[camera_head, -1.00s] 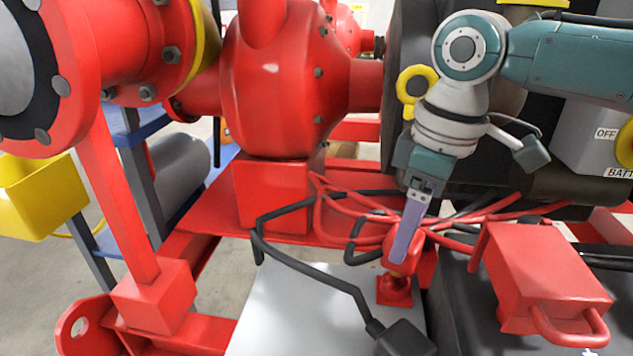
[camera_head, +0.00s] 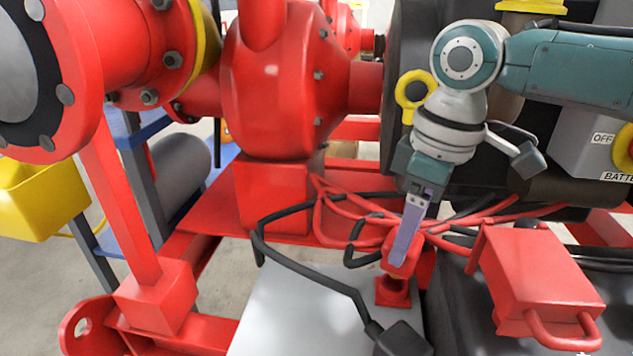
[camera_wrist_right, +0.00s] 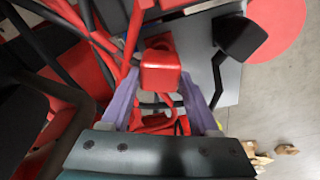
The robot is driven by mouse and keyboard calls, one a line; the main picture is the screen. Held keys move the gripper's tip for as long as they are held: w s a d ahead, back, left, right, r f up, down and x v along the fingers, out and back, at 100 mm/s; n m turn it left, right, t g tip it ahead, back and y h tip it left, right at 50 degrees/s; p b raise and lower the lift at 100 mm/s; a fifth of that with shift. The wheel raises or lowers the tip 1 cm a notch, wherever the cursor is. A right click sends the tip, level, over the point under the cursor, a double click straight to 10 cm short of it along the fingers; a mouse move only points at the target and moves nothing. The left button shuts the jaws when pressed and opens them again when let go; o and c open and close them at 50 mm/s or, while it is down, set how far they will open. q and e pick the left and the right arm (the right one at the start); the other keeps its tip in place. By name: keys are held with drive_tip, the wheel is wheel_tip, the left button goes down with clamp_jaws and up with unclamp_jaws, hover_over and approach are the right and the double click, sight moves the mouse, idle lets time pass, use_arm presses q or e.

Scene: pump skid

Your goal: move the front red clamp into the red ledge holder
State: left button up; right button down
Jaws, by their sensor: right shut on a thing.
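The red clamp (camera_head: 399,262) is held in my right gripper (camera_head: 404,245), whose purple fingers point down. In the right wrist view the red clamp (camera_wrist_right: 160,70) shows between the two purple fingers of my right gripper (camera_wrist_right: 160,103). A small red socket-like piece (camera_head: 392,293), which looks like the red ledge holder, stands on the edge of the light grey plate just below the clamp. Whether the clamp touches it or sits in it, I cannot tell; the contact is hidden. My left gripper is not in view.
Red and black cables (camera_head: 350,210) loop behind and left of the gripper. A black clamp (camera_head: 403,340) with its cable lies on the grey plate (camera_head: 290,310) in front. A red box with a handle (camera_head: 540,275) stands close on the right. The plate's left part is clear.

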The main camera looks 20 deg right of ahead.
drive_tip(key=shift+f, duration=0.35)
idle(0.4)
drive_tip(key=shift+f+b, duration=0.8)
drive_tip(key=shift+f, duration=0.55)
drive_tip(key=shift+c, duration=0.2)
unclamp_jaws()
drive_tip(key=r+p, duration=0.1)
drive_tip(key=r, duration=0.2)
drive_tip(key=r+p, duration=0.1)
drive_tip(key=r, duration=0.2)
drive_tip(key=s+r+p, duration=0.1)
drive_tip(key=r, duration=0.3)
drive_tip(key=shift+d, duration=0.35)
drive_tip(key=shift+p, duration=0.3)
